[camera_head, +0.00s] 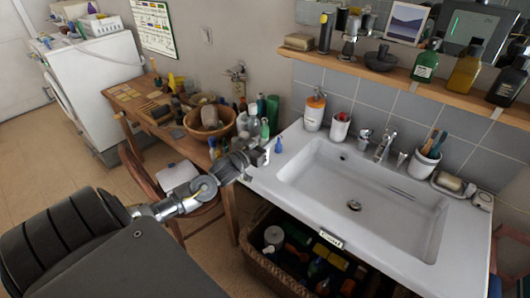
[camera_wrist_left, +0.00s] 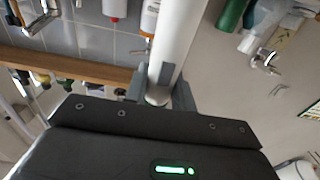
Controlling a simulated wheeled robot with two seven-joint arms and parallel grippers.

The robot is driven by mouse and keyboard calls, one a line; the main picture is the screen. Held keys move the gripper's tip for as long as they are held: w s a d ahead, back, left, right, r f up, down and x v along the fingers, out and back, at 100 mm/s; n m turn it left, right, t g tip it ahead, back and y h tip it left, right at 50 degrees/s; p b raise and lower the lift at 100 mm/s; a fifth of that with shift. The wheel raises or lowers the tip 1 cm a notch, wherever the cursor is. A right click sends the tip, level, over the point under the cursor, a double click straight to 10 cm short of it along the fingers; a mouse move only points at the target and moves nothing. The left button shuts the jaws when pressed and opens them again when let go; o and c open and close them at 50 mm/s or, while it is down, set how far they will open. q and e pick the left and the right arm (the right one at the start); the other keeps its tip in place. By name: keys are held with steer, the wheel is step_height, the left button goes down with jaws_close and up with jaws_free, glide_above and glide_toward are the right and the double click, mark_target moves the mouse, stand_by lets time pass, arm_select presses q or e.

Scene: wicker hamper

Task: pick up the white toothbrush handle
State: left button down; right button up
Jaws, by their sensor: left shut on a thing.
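In the left wrist view, a long white cylindrical handle (camera_wrist_left: 181,38) runs up from between the fingers of my left gripper (camera_wrist_left: 160,88). The gripper is shut on its lower end; the far end runs out of the picture. In the head view, my left gripper (camera_head: 256,158) is at the left front corner of the sink counter, and only a small white piece shows at its fingers. I cannot make out the bristle end. My right gripper is in neither view.
The white sink (camera_head: 362,200) fills the right side, with a faucet (camera_head: 383,146) and a brush cup (camera_head: 424,166) behind it. A wicker hamper (camera_head: 252,249) with bottles stands below. A wooden bowl (camera_head: 204,129) and bottles crowd the table. A shelf (camera_head: 440,91) runs above the sink.

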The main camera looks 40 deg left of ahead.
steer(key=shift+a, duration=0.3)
arm_select(q)
steer(key=shift+r, duration=0.1)
steer(key=shift+r+b, duration=0.3)
steer(key=shift+r, duration=0.45)
steer(key=s+r, duration=1.1)
steer(key=s, duration=0.3)
steer(key=shift+d+r+b, duration=0.2)
steer(key=shift+b, duration=0.25)
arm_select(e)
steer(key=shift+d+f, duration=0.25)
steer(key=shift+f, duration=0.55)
